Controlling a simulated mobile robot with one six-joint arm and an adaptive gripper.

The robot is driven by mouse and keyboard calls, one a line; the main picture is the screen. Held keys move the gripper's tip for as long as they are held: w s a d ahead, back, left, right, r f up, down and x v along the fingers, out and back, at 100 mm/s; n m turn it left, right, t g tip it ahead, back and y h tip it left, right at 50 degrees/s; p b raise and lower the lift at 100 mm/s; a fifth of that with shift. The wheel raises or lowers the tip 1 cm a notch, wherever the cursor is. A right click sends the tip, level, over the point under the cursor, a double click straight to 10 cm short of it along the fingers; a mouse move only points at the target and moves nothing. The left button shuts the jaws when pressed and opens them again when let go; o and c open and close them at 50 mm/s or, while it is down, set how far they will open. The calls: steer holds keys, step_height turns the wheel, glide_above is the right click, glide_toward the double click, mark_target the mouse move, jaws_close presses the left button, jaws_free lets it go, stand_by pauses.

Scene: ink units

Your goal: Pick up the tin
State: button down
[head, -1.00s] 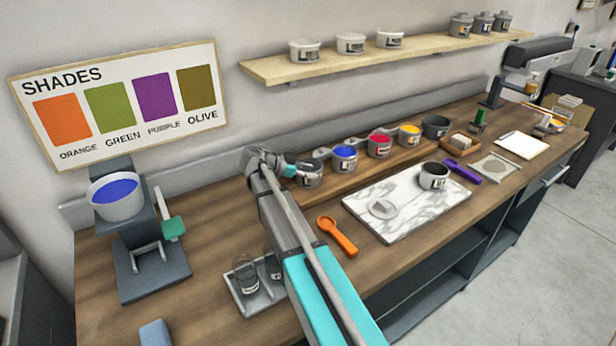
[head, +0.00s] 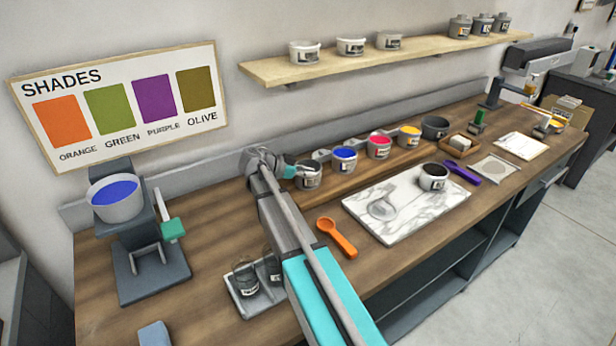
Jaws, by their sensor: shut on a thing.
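My arm reaches up from the bottom of the head view to the left end of a row of tins. My gripper (head: 292,172) is shut on the leftmost tin (head: 309,179), a small grey tin with a pale label. The gripper holds it from its left side, and the tin is upright. Whether it touches the board under it I cannot tell. To its right stand tins of blue (head: 345,164), red (head: 379,151) and yellow (head: 408,139) ink, then a dark grey tin (head: 435,128).
A marble slab (head: 375,225) bears a dark-filled tin (head: 433,178). An orange scoop (head: 337,237) lies left of it. A tray with glasses (head: 247,304) is beside my arm. A stand with a blue-filled bowl (head: 117,203) is at left. A shelf (head: 350,62) hangs above.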

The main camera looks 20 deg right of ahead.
steer(key=shift+r, duration=0.15)
steer(key=shift+r+p, duration=0.95)
steer(key=shift+p, duration=0.2)
steer(key=s+a+r+p, duration=0.8)
steer(key=s+r+p, duration=0.2)
steer(key=s, duration=0.1)
steer(key=shift+s+a+r+p, duration=0.15)
steer(key=shift+r+p, duration=0.25)
steer(key=shift+s, duration=0.1)
